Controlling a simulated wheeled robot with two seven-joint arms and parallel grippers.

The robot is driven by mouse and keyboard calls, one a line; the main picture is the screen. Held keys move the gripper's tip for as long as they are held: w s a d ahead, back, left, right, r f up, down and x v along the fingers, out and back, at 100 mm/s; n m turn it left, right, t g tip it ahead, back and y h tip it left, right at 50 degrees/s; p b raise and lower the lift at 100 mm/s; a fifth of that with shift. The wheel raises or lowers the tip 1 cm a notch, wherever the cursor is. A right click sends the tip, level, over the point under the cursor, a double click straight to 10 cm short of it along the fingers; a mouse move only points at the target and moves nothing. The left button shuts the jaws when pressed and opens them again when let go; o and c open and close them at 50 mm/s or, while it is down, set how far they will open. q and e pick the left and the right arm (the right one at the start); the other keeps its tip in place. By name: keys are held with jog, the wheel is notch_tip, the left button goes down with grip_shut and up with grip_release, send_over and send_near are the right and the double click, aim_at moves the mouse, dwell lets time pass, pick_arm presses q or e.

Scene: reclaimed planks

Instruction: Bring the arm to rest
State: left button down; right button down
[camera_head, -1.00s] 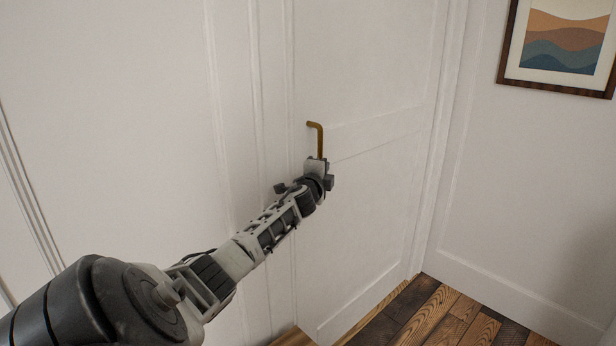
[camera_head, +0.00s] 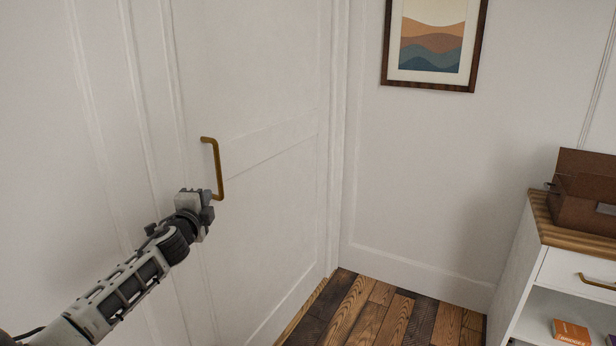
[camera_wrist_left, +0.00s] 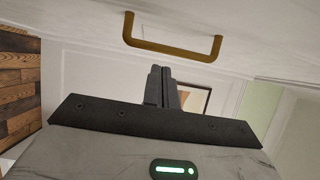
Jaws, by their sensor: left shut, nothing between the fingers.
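My left gripper (camera_head: 207,197) is at the end of the arm that comes in from the lower left in the head view. It appears beside the lower end of a brass handle (camera_head: 219,172) on a white panelled door (camera_head: 265,205). In the left wrist view the gripper's two dark fingers (camera_wrist_left: 161,84) are together with nothing between them. There the handle (camera_wrist_left: 172,49) shows whole, beyond the fingertips and apart from them. My right gripper is in neither view.
A white cabinet (camera_head: 525,265) with a wooden top stands at the right. A brown box (camera_head: 583,200) sits on it and an orange book (camera_head: 571,332) lies inside. A framed picture (camera_head: 433,45) hangs on the wall. The plank floor (camera_head: 375,310) between door and cabinet looks clear.

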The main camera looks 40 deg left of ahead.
pick_arm(q)
jog(key=s+d+f+n+g+h, duration=0.1)
jog(key=s+d+f+n+h, duration=0.2)
jog(key=d+f, duration=0.85)
jog(key=s+d+f+g+h, duration=0.2)
jog(key=s+d+f+h, duration=0.15)
jog(key=d+f, duration=0.75)
jog(key=s+d+f+n+g+h, duration=0.1)
jog(key=s+d+n+h, duration=0.2)
jog(key=d, duration=1)
jog(key=s+d+f+n+h, duration=0.1)
jog(key=s+d+n+h, duration=0.1)
jog(key=s+d, duration=0.7)
jog(key=d+h, duration=0.1)
jog(key=d, duration=0.3)
jog(key=shift+d+n+g+h, duration=0.25)
jog(key=shift+n+g+h, duration=0.1)
jog(key=shift+n+g, duration=0.05)
jog(key=shift+s+a+f, duration=0.1)
